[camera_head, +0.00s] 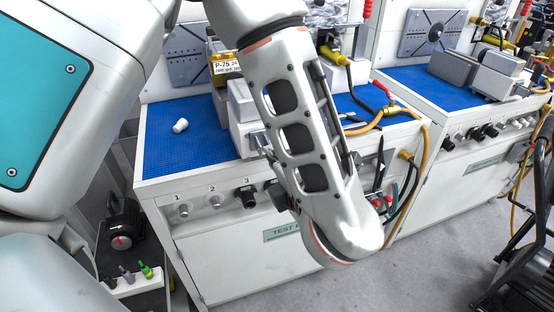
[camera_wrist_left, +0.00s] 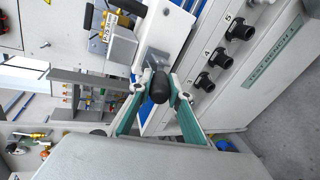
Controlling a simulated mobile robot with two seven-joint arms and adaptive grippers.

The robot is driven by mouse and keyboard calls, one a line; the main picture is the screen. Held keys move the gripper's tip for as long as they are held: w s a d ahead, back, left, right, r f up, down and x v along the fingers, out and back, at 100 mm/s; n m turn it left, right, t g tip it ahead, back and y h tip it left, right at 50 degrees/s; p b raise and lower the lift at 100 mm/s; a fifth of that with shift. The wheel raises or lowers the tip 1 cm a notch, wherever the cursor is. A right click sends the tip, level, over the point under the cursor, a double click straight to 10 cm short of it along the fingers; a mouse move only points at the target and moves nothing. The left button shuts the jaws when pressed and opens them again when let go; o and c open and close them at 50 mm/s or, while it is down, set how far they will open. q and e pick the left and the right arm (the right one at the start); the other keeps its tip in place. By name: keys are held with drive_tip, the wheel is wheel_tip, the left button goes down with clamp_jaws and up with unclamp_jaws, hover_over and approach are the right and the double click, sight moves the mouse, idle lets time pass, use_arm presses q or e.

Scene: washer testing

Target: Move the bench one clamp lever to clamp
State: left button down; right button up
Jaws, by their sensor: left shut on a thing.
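The clamp lever's black knob (camera_wrist_left: 160,86) is in the left wrist view, at the front of the bench one clamp fixture. My left gripper (camera_wrist_left: 159,90) is shut on it, with one green finger on each side. A grey metal bracket (camera_wrist_left: 152,58) shows just behind the knob. The clamp block (camera_wrist_left: 119,50) carries a yellow part labelled P-75 (camera_wrist_left: 107,27), which also shows in the head view (camera_head: 226,68). In the head view my left arm hides the knob and most of the clamp. My right gripper is not in view.
Test bench one has a blue mat (camera_head: 190,150) with a small white cylinder (camera_head: 180,126) on it. Numbered knobs (camera_head: 246,197) line its front panel, close to my left gripper. Hoses (camera_head: 408,130) hang at its right. A second bench (camera_head: 455,110) stands farther right.

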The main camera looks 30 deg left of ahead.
use_arm(q)
drive_tip(key=c, duration=1.9)
unclamp_jaws()
